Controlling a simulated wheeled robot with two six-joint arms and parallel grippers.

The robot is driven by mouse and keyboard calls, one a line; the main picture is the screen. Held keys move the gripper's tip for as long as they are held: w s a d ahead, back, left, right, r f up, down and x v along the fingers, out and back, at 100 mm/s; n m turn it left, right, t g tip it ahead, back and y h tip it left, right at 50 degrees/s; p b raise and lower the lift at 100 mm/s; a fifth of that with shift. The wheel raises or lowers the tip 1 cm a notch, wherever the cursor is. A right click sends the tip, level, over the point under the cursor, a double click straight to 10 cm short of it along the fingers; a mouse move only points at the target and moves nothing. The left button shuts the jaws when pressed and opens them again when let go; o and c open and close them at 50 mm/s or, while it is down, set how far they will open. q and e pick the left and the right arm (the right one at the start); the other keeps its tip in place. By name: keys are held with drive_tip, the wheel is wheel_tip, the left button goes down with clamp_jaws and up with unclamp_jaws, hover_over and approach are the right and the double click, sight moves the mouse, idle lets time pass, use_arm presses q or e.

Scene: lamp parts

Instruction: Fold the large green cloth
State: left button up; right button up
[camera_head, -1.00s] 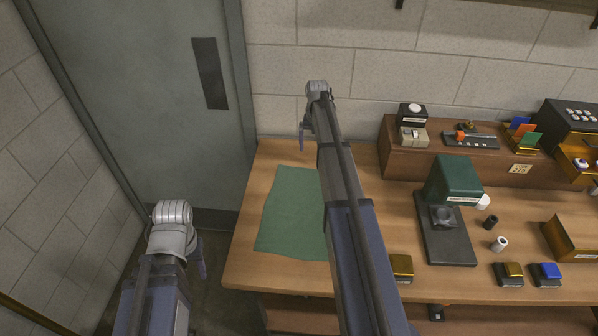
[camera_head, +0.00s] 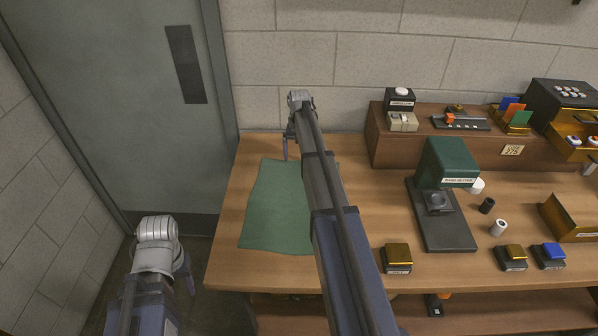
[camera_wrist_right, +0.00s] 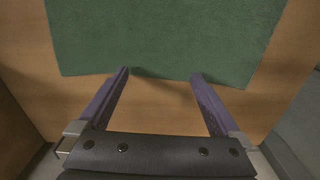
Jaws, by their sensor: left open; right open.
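The large green cloth (camera_head: 277,210) lies flat on the left part of the wooden table, partly hidden behind my right arm. My right gripper (camera_head: 288,148) is at the cloth's far edge in the head view. In the right wrist view the gripper (camera_wrist_right: 160,75) is open, its two fingertips apart at the edge of the cloth (camera_wrist_right: 165,35), with nothing between them. I cannot tell whether the tips touch the cloth. My left gripper (camera_head: 185,275) is off the table at the lower left, away from the cloth, and it holds nothing that I can see.
The wooden table (camera_head: 230,265) has its left edge near a grey door (camera_head: 120,110). A green press-like device (camera_head: 447,165) stands right of my right arm. A gold-topped block (camera_head: 397,257) sits near the front edge. Behind are a wooden riser (camera_head: 390,150) and a block wall.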

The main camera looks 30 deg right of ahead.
drive_tip(key=shift+f, duration=0.6)
use_arm(q)
drive_tip(key=shift+f, duration=0.6)
use_arm(e)
drive_tip(key=shift+r, duration=0.1)
drive_tip(key=shift+c, duration=1.1)
